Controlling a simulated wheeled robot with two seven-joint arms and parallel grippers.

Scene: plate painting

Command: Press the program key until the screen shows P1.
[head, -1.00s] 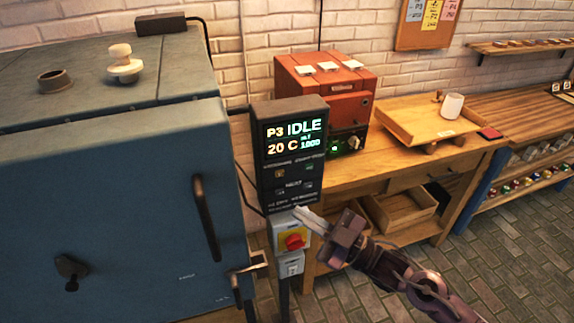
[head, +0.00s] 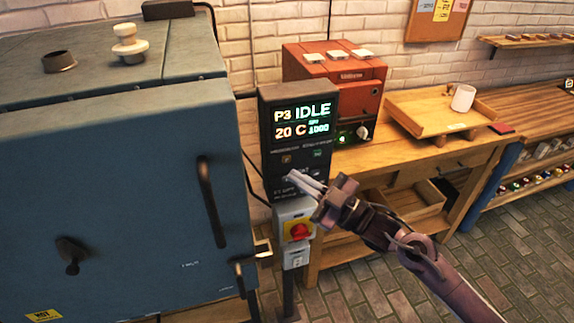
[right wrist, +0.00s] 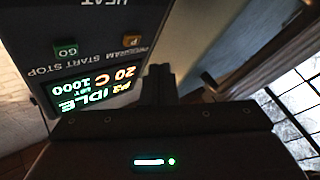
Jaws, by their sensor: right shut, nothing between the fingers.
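The dark control panel (head: 266,135) stands on a post at the right of the blue kiln. Its screen (head: 302,121) reads P3 IDLE, 20 C and 1000. The small program key (head: 287,159) is below the screen at the left; in the right wrist view the panel appears upside down, with the orange key marked P (right wrist: 135,42) by the word PROGRAM. My right gripper (head: 293,179) is shut and empty, its tips in front of the lower panel, below the program key. I cannot tell whether they touch the panel. My left gripper is not in view.
A green GO key (right wrist: 66,51) sits beside the program key. A red rotary switch (head: 299,231) is under the panel. The blue kiln (head: 110,200) with its handle fills the left. A wooden bench (head: 370,155) with a red box (head: 330,85) stands behind.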

